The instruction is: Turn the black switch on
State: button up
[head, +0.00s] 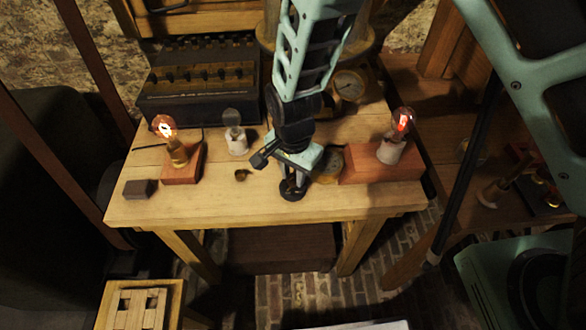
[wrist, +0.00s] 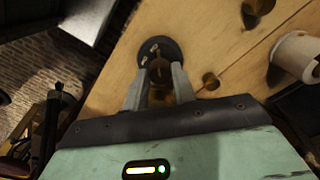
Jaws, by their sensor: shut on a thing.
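The black switch (head: 291,193) is a round black base on the wooden table near its front edge, partly hidden under my gripper (head: 294,180) in the head view. In the wrist view the black switch (wrist: 158,47) shows two small metal contacts on its far side and a brownish knob in its middle. My gripper (wrist: 160,72) points down at it, with its two grey fingers on either side of the knob, shut on it. The exact turn of the knob is hard to tell.
A lit bulb on a red block (head: 182,165) stands left, another lit bulb (head: 403,122) on a red block (head: 380,166) right. A white holder (head: 237,144) with an unlit bulb, a small brass piece (head: 242,174) and a dark block (head: 140,188) are left of my gripper.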

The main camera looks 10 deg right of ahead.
aim_at(293, 177)
jog(key=shift+w, duration=0.1)
dwell(0.4)
jog(key=o, duration=1)
notch_tip(293, 177, up, 18)
jog(key=shift+f+b, duration=0.25)
jog(key=shift+b, duration=0.05)
jog(key=s+d+r+n, duration=0.1)
jog(key=s+d+n, duration=0.4)
jog(key=s+n, duration=0.3)
jog(key=s+d+r+n, duration=0.2)
jog(key=s+d+n, duration=0.3)
jog(key=s+n, duration=0.2)
jog(key=s, duration=0.2)
jog(key=shift+s+r+n+y, duration=0.2)
jog(key=shift+s+n+y, duration=0.1)
jog(key=shift+n, duration=0.1)
